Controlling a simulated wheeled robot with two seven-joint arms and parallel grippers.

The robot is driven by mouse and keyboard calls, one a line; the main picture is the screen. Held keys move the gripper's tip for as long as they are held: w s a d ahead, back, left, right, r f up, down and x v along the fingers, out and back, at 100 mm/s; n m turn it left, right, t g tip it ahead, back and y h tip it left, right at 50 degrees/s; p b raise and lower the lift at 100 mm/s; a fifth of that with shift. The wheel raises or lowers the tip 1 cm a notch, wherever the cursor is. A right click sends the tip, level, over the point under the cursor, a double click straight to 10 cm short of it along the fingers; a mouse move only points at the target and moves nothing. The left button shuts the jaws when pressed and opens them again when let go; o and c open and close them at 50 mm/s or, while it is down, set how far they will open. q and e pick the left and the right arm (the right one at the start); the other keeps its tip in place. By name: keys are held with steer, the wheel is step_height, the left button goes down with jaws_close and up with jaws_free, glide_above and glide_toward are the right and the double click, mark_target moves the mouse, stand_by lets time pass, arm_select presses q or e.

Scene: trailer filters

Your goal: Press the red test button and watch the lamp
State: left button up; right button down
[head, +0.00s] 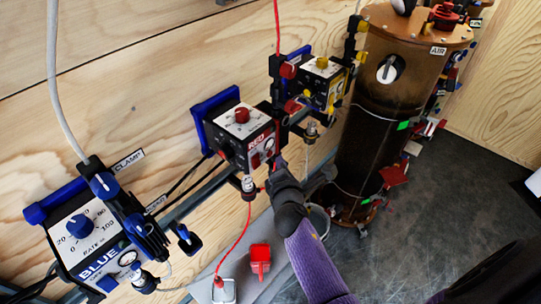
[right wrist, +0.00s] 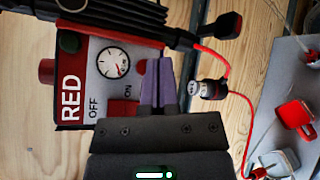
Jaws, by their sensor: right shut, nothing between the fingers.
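The RED control box (head: 240,130) is mounted on the plywood wall, with a red knob (head: 241,115) on top. In the right wrist view the box (right wrist: 85,85) shows a round gauge (right wrist: 113,63), a red OFF/ON switch (right wrist: 121,108) and a dark green round part (right wrist: 69,42) that may be a lamp; I cannot tell if it is lit. My right gripper (head: 277,168) is at the box's lower front right. Its purple fingers (right wrist: 158,70) are shut and empty, beside the gauge. A small red part (right wrist: 141,67) shows next to the fingertips; I cannot tell whether they touch it. My left gripper is out of view.
A BLUE box (head: 85,240) stands at the left and a yellow-knobbed box (head: 322,82) behind right. A tall brown AIR cylinder (head: 385,110) stands at the right. A red hose (head: 240,235) hangs below the RED box. The dark floor (head: 440,190) at the right is partly open.

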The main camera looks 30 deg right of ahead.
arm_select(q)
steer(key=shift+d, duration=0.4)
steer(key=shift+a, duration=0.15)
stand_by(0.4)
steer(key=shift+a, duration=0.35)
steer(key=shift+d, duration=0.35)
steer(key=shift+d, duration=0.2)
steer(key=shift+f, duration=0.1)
